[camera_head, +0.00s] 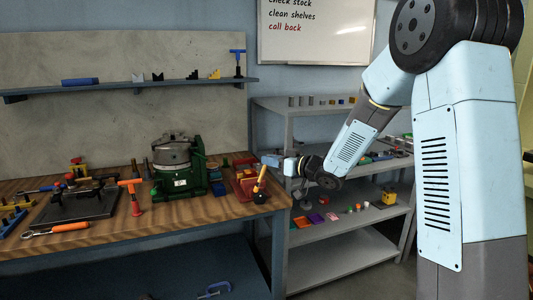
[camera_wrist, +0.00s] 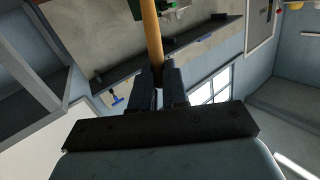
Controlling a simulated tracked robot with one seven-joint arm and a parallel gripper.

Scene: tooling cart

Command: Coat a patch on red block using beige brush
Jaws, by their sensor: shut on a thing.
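The beige brush (camera_head: 261,179) is upright and slightly tilted at the right end of the wooden bench, with its dark head low, close to the bench top. My gripper (camera_head: 267,161) is shut on the upper part of its handle. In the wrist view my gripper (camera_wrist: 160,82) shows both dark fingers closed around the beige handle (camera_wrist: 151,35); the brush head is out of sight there. A red block (camera_head: 240,187) lies just left of the brush on the bench. I cannot tell whether the bristles touch it.
A green machine (camera_head: 180,170) stands left of the red block. An orange-red T-shaped tool (camera_head: 132,196) and a dark plate (camera_head: 75,207) stand further left on the wooden bench (camera_head: 195,212). Grey shelves (camera_head: 335,241) with small parts stand right, behind my arm.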

